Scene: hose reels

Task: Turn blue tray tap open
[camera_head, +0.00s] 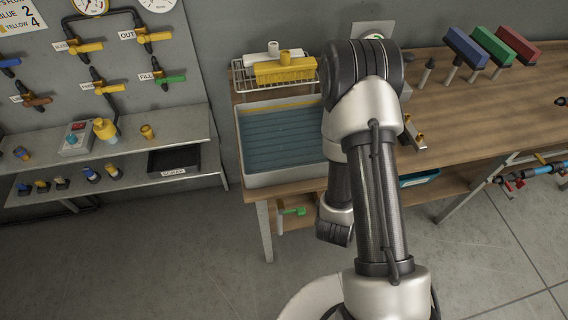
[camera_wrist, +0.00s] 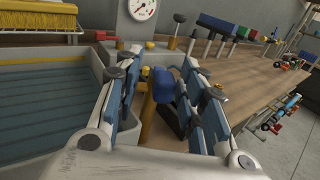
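A white-rimmed tray (camera_head: 243,160) with blue-green ribbed contents sits at the left end of the wooden bench; its near part also shows at the left of the wrist view (camera_wrist: 120,140). A blue tap handle (camera_wrist: 163,85) stands beside the tray's right side, next to a yellow pipe piece (camera_wrist: 148,118). My gripper (camera_wrist: 160,66) is open, with one blue-padded finger on each side of the blue handle. A gap shows on both sides, and I see no contact. In the head view my arm hides the gripper and this tap.
A wire rack with a yellow brush (camera_head: 286,70) stands behind the tray, and a gauge (camera_wrist: 143,9) is on the wall. Blue, green and red brush heads (camera_head: 493,45) stand at the back right. A green-handled tap (camera_head: 292,211) is below the bench. The bench's right part is mostly clear.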

